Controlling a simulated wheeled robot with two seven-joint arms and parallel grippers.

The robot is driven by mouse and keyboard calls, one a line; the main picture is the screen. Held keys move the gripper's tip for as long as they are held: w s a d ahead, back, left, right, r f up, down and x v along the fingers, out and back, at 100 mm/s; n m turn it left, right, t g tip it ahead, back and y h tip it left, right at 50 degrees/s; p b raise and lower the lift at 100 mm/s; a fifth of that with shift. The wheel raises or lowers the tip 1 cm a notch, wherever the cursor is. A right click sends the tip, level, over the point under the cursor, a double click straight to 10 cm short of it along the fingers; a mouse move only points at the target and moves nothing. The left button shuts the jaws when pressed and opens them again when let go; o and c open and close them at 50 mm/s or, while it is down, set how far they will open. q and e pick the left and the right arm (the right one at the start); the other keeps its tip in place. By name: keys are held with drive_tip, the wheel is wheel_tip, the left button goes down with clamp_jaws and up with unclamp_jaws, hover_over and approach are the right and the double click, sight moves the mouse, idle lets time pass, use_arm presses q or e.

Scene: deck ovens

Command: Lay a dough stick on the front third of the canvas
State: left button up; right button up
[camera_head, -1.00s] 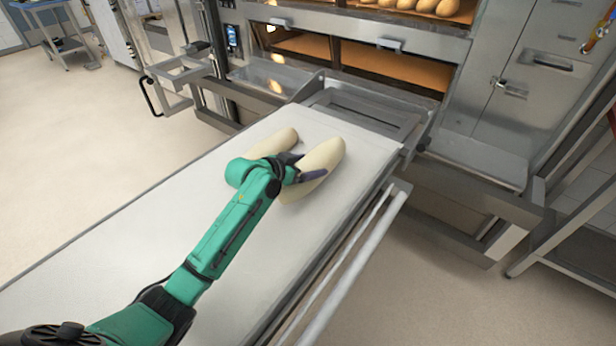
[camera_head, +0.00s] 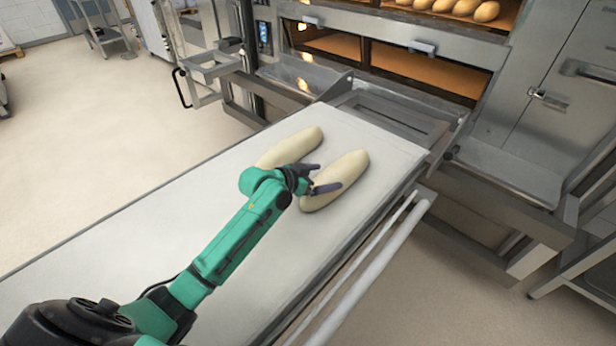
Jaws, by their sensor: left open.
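Two pale dough sticks lie side by side on the white canvas (camera_head: 150,240), near its oven end. The left dough stick (camera_head: 294,146) is partly hidden behind my left wrist. The right dough stick (camera_head: 343,176) lies nearer the canvas's right edge. My left gripper (camera_head: 330,178) is open, with its dark fingers at the left side of the right stick. One finger overlaps that stick in the picture; I cannot tell whether it touches. My right gripper is not in view.
The deck oven (camera_head: 420,65) stands beyond the canvas, with baked loaves (camera_head: 455,8) on an upper deck. A metal rail (camera_head: 370,270) runs along the canvas's right side. The near part of the canvas is bare apart from my arm above it.

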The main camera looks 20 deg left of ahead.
use_arm(q)
drive_tip(key=v, duration=0.8)
drive_tip(key=shift+s, duration=0.2)
